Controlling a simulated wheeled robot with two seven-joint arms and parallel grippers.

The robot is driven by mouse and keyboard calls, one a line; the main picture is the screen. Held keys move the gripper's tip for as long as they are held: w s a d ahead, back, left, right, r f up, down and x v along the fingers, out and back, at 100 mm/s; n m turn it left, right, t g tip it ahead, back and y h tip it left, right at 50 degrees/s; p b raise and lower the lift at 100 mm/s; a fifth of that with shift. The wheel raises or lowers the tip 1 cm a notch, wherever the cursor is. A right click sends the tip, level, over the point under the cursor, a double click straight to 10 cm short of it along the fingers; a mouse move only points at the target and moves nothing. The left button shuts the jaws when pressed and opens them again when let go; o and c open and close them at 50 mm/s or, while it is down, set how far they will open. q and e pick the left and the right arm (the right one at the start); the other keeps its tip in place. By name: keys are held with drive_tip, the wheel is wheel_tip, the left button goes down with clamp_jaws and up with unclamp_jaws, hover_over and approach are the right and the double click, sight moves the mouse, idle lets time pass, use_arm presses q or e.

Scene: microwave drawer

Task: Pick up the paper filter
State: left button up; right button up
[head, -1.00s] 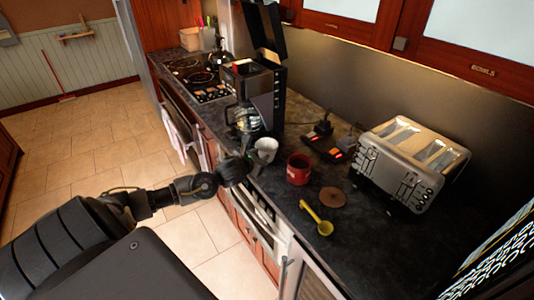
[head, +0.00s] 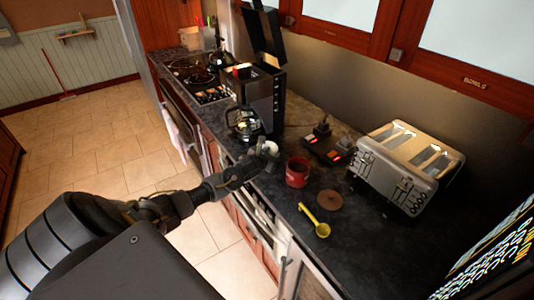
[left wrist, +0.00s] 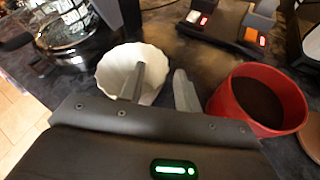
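The paper filter (left wrist: 111,68) is a white fluted cup standing open side up on the dark counter, left of centre in the left wrist view. In the head view the paper filter (head: 271,147) is partly hidden by my left gripper (head: 264,162). My left gripper (left wrist: 161,70) is open with nothing clamped. In its wrist view one finger overlaps the filter's opening and the other is just outside its right rim, so the right wall lies between them. I cannot tell whether either finger touches it. My right gripper is not in view.
A red cup (left wrist: 258,103) with dark contents stands close to the right. The glass coffee pot (head: 243,122) and coffee maker (head: 262,88) are behind left. A yellow scoop (head: 315,222), a brown disc (head: 331,198) and a toaster (head: 405,165) are farther right.

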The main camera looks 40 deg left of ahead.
use_arm(q)
drive_tip(key=shift+w+a+f, duration=0.15)
drive_tip(key=shift+w+f, duration=0.15)
drive_tip(key=shift+w, duration=0.35)
clamp_jaws()
